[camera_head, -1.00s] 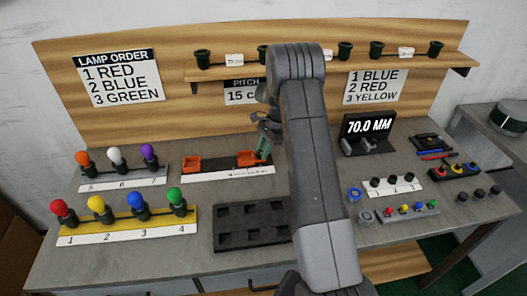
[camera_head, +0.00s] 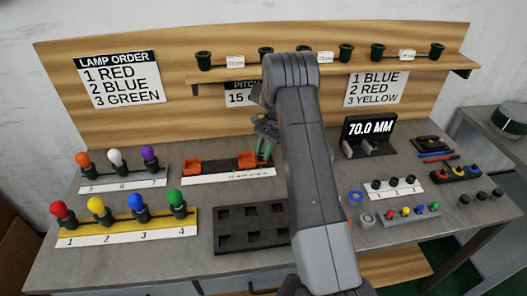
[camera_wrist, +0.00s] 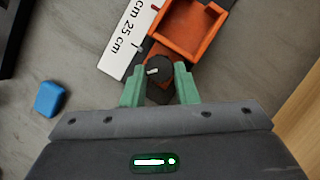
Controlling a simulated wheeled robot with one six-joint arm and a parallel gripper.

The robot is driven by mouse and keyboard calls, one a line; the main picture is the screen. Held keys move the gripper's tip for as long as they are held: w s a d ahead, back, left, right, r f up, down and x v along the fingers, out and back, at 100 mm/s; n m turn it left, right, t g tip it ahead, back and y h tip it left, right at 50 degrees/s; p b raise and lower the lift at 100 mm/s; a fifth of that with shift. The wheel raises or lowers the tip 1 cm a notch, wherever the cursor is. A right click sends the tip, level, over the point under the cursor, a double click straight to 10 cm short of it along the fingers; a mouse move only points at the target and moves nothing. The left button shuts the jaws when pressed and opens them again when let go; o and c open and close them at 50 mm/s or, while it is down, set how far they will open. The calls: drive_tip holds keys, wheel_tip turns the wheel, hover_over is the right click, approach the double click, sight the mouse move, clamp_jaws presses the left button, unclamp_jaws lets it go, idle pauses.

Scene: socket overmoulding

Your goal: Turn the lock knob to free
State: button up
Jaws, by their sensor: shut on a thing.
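The lock knob (camera_wrist: 155,72) is a dark round knob with a white pointer mark, beside the orange carriage (camera_wrist: 190,28) in the wrist view. The pointer line is turned toward the left of that view. My gripper (camera_wrist: 160,88) has its green fingers on either side of the knob, shut on it. In the head view my gripper (camera_head: 264,148) is at the right end of the ruler fixture (camera_head: 230,175), by the right orange carriage (camera_head: 247,160); the knob is too small to make out there.
A second orange carriage (camera_head: 192,167) sits at the fixture's left. A black tray (camera_head: 250,246) with square pockets lies in front. Lamps stand in a yellow rack (camera_head: 125,226) at left. A blue piece (camera_wrist: 50,99) lies on the bench. A gauge reads 70.0 MM (camera_head: 369,128).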

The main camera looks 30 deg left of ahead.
drive_tip(key=o, duration=1)
drive_tip(key=shift+r, duration=0.1)
